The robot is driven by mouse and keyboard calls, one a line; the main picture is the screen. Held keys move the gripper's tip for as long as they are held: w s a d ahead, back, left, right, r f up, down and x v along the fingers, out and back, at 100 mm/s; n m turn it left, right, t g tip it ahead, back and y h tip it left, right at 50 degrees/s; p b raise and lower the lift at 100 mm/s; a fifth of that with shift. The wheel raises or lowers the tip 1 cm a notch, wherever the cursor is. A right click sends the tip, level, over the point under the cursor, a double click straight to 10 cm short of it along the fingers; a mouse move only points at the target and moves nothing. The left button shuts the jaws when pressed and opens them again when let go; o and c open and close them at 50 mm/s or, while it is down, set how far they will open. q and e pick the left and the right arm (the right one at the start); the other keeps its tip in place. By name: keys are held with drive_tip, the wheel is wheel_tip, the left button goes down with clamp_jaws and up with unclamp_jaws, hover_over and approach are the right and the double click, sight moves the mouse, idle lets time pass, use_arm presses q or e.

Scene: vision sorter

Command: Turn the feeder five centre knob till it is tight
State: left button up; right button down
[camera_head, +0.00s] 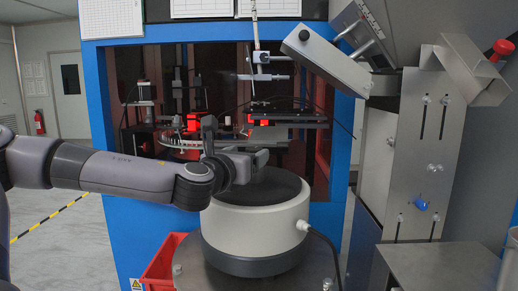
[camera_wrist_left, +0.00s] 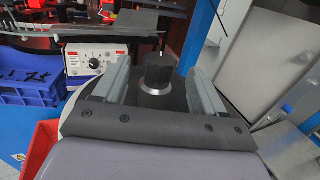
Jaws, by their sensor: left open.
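The feeder (camera_head: 255,222) is a round white drum with a dark top (camera_head: 265,188) on a metal stand. Its black centre knob (camera_wrist_left: 157,72), with a silver collar at the base, stands upright in the left wrist view. My left gripper (camera_head: 258,160) is level over the feeder's top in the head view and hides the knob there. In the left wrist view its two grey fingers (camera_wrist_left: 160,80) are open, one on each side of the knob, with gaps on both sides. My right gripper is in neither view.
A blue machine frame (camera_head: 123,150) with a dark, red-lit interior stands behind. A steel chute assembly (camera_head: 425,160) is close at the right. A red bin (camera_head: 162,262) lies below left. A control box with a dial (camera_wrist_left: 94,60) and blue crate (camera_wrist_left: 30,88) show in the wrist view.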

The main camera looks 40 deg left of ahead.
sight(257, 149)
use_arm(q)
drive_tip(key=shift+x, duration=3.25)
drive_tip(key=shift+f, duration=0.1)
drive_tip(key=c, duration=1)
